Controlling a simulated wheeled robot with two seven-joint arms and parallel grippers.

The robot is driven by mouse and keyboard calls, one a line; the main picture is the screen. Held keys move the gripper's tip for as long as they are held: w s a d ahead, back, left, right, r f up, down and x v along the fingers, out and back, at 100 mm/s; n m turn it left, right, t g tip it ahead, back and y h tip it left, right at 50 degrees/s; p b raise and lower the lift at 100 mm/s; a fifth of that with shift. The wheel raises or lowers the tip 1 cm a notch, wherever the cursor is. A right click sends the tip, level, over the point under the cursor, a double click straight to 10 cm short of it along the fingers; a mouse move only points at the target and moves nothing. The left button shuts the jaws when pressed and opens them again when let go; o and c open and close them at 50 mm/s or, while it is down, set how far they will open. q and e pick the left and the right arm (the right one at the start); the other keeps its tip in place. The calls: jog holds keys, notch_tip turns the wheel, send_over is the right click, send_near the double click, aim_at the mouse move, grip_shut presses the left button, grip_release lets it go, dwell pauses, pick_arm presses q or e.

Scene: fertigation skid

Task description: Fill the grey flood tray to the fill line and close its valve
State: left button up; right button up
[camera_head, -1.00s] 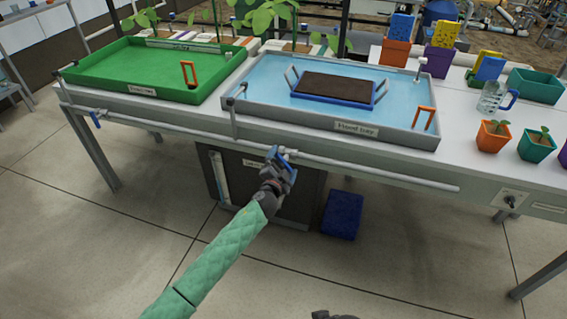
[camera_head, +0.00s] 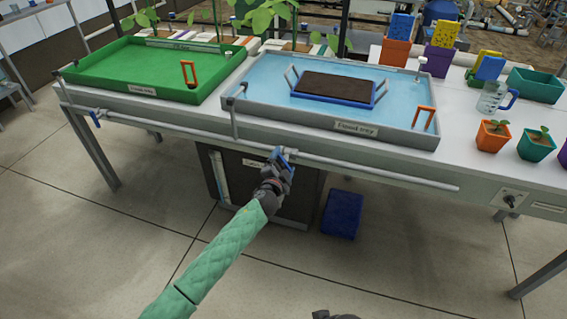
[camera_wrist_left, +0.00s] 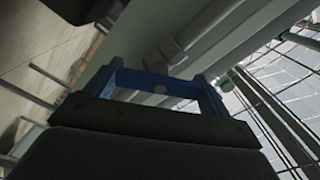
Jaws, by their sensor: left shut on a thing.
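The grey flood tray (camera_head: 398,138) stands on the bench with light blue water across its floor. A dark mat in a blue carrier (camera_head: 335,88) with two grey handles sits in it. An orange hoop-shaped piece (camera_head: 424,117) is at its right front corner. My left gripper (camera_head: 281,158) is at the pipe under the bench's front edge, shut on the blue valve handle (camera_head: 279,152). In the left wrist view the blue fingers (camera_wrist_left: 160,88) reach to the grey pipe; the handle is mostly hidden. A small part of my right arm may show at the bottom edge; its gripper is out of sight.
A green tray (camera_head: 130,75) stands left, with another blue valve handle (camera_head: 96,118) on the pipe below. A dark tank (camera_head: 300,195) and blue block (camera_head: 343,214) are under the bench. Potted seedlings (camera_head: 493,136) and a jug (camera_head: 493,97) stand right. The floor in front is clear.

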pick_arm(q)
jog(key=m, duration=0.5)
jog(key=shift+p, duration=0.4)
jog(key=shift+m, duration=0.7)
pick_arm(e)
jog(key=shift+s+d+r, duration=0.15)
jog(key=shift+d+r, duration=0.6)
pick_arm(q)
jog(key=shift+f, duration=0.1)
jog(key=o, duration=0.9)
pick_arm(e)
jog(key=shift+h, duration=0.3)
pick_arm(q)
jog(key=shift+s, duration=0.1)
